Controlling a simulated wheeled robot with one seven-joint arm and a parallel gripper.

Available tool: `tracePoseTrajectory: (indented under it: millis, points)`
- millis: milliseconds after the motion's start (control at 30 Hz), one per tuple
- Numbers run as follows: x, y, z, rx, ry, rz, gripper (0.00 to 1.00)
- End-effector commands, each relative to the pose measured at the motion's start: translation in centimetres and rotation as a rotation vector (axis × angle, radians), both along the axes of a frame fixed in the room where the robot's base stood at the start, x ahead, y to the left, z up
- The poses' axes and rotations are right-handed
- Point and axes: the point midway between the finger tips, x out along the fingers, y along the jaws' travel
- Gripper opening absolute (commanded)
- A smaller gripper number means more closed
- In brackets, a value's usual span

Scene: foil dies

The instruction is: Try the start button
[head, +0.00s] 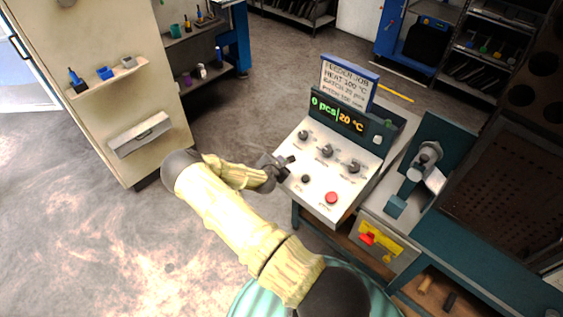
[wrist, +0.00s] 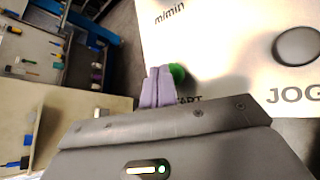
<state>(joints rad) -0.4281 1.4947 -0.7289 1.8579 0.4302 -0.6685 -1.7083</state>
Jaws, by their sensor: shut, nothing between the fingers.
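The control panel (head: 318,172) has a sloped white face with several dark knobs. My gripper (head: 288,162) is at its left edge, its fingers shut and empty. In the wrist view the fingertips (wrist: 159,72) are right beside the green start button (wrist: 177,73), at its left side, and partly cover its label. I cannot tell whether they touch it. In the head view my gripper hides the button. The display (head: 337,114) reads 0 pcs and 20 °C. The sign (head: 347,82) above it lists a feeder job, with heat 100 °C and a batch of 20 pcs.
A black JOG button (head: 305,179) and a red button (head: 331,198) are lower on the panel. A teal bench with a machine (head: 426,160) stands at the right. A cream cabinet (head: 105,60) is at the left, with open floor between.

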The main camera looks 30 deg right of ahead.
Motion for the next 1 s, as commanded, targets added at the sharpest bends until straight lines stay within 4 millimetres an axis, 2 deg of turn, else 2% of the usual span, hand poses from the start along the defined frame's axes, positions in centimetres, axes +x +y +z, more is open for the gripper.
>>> tracePoseTrajectory:
  millis: [1000]
  points:
    - [0.09,-0.26,-0.89,0.0,0.0,0.0,0.0]
